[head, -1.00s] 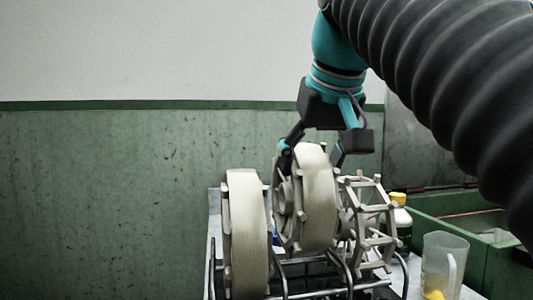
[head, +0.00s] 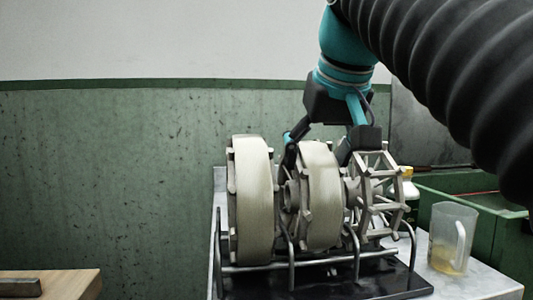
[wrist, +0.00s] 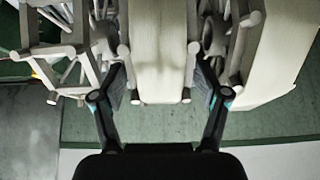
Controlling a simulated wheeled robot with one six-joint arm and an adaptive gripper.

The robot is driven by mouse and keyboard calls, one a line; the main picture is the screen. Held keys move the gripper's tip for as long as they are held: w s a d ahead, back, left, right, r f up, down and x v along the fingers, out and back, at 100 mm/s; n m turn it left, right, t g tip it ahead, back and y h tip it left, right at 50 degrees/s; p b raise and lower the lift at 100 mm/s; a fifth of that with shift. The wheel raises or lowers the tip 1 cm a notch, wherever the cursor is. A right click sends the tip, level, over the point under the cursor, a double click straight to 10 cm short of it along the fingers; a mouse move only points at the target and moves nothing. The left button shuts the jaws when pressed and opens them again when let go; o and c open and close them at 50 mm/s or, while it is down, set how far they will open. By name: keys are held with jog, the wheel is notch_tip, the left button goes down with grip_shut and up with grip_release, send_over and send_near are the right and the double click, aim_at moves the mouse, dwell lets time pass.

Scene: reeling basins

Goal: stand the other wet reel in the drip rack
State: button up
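The drip rack (head: 335,260), bent metal rods on a black tray, stands on the table. A reel wound with pale thread, the middle reel (head: 320,200), stands upright low between its rods; I cannot tell whether its bottom rests. My gripper (head: 319,152) is above it with one finger on each side, shut on its rim. The wrist view shows the middle reel (wrist: 160,50) between the fingers. A second wound reel (head: 254,200) stands upright in the rack at the left. A bare reel frame (head: 378,205) is close on the right of the held reel.
A clear jug (head: 452,238) with yellowish contents stands on the table at the right. A yellow-capped bottle (head: 410,190) is behind the bare frame. A green basin (head: 465,185) lies further right. A wooden surface (head: 60,285) shows at the lower left.

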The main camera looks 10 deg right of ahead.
jog(key=shift+o, duration=1.1)
jog(key=v, duration=1.2)
jog(key=shift+s, duration=0.1)
